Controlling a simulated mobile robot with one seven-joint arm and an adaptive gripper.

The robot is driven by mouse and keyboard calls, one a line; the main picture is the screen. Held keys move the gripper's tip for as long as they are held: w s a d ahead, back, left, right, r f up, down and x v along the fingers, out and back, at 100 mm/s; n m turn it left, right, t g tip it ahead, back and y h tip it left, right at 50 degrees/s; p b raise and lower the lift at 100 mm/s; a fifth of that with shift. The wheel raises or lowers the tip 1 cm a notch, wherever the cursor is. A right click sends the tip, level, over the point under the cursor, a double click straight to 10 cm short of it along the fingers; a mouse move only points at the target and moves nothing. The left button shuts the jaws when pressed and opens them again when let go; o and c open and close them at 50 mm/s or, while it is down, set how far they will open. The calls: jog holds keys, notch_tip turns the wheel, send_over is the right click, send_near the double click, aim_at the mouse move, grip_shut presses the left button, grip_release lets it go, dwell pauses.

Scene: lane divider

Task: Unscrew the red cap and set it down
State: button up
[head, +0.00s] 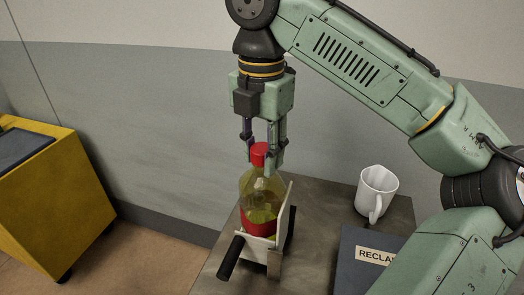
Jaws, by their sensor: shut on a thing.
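The red cap (260,150) is on top of a clear bottle (261,190) of yellow liquid with a red band low on it. The bottle stands upright in a pale holder (287,215) with black handles on the table. My gripper (262,158) points straight down over the bottle, with its fingers on either side of the cap. It is shut on the cap. Part of the cap's right side is hidden by a finger. I cannot tell whether the cap is loose on the neck.
A white mug (376,193) stands on the table (325,197) to the right. A dark box with a "RECLA..." label (375,254) is at the front right, partly behind my arm. A yellow cabinet (55,205) stands on the floor at left. Some tabletop between holder and mug is bare.

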jog(key=shift+n, duration=0.4)
jog(key=shift+n, duration=0.9)
jog(key=o, duration=0.8)
jog(key=shift+o, duration=0.2)
jog(key=shift+m, duration=0.9)
